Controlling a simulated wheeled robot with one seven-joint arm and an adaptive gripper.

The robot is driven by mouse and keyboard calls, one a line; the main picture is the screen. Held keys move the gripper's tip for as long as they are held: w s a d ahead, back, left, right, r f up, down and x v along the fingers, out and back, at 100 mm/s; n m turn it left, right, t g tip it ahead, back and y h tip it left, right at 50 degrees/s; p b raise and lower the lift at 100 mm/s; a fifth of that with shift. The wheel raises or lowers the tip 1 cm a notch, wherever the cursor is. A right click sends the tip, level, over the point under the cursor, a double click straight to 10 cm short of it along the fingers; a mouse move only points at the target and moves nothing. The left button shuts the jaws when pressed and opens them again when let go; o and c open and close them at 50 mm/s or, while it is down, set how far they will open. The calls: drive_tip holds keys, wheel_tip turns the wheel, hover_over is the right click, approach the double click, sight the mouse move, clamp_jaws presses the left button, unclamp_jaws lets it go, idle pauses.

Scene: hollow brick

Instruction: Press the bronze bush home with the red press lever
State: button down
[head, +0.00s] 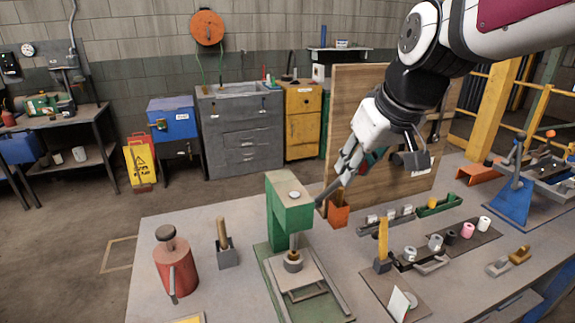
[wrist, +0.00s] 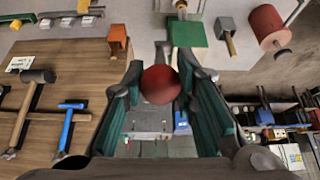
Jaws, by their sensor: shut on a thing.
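The green press (head: 290,205) stands on the bench, and its head also shows in the wrist view (wrist: 187,33). Below its ram, a small brownish-grey round piece (head: 293,259), apparently the bush in its seat, sits on the press base. How deep the bush sits cannot be told. The red ball knob of the press lever (wrist: 161,84) lies between the fingers of my gripper (wrist: 163,76). My gripper (head: 343,180) is shut on it, beside the press head on its right in the head view. The lever's shaft is mostly hidden.
A wooden tool board (head: 352,95) rises behind my gripper, with an orange bin (head: 339,211) at its foot. A red can (head: 175,264) and a wooden-handled tool in a grey block (head: 227,256) stand left of the press.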

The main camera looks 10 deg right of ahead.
drive_tip(key=shift+s, duration=0.15)
drive_tip(key=shift+s+d+f+b, duration=0.2)
drive_tip(key=shift+s+f+b, duration=0.05)
drive_tip(key=shift+s+f, duration=0.75)
drive_tip(key=shift+s+d+f+b, duration=0.15)
drive_tip(key=shift+s+f+b, duration=0.1)
drive_tip(key=shift+s+f, duration=0.7)
drive_tip(key=shift+w+f, duration=0.1)
